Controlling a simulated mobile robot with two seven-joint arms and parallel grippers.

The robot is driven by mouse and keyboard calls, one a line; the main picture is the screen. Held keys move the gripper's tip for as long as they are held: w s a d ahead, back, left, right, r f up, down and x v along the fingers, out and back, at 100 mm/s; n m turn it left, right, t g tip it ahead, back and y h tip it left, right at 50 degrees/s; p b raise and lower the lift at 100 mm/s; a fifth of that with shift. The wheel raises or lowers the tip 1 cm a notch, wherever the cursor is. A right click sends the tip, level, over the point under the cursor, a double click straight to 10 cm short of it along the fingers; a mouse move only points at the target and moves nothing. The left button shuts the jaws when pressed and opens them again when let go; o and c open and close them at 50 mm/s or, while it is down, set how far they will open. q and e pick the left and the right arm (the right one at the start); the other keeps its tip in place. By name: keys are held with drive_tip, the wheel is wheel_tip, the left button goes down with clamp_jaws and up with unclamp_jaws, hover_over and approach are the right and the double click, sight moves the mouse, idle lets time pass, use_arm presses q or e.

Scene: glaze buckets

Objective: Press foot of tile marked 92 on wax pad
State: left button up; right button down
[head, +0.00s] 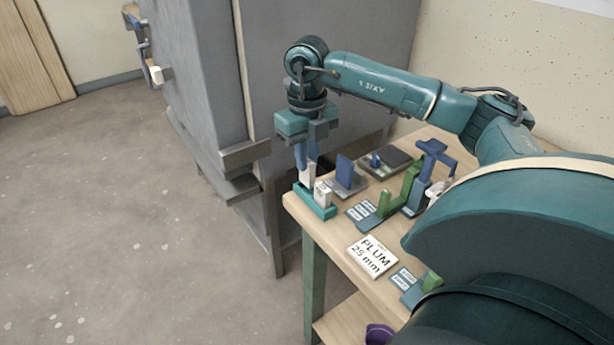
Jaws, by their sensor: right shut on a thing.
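My right gripper (306,146) points down over the near left corner of the wooden table. It is shut on a narrow piece, probably a tile, with a white lower part (308,174). Any number on it is too small to read. The piece is above or in the small teal tray (318,210); I cannot tell whether it touches it. A small white block (322,190) stands in that tray. A dark flat pad (398,156) lies farther back; I cannot tell whether it is the wax pad. My left gripper is not in view.
A blue upright plate (345,171) stands on a grey base right of the tray. Green (384,204) and blue (433,150) stands are farther right. A "PLUM 25 mm" card (371,255) lies in front. A large grey cabinet (197,75) rises close behind the gripper.

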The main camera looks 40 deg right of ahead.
drive_tip(key=shift+r+p, duration=1.5)
drive_tip(key=shift+r, duration=0.65)
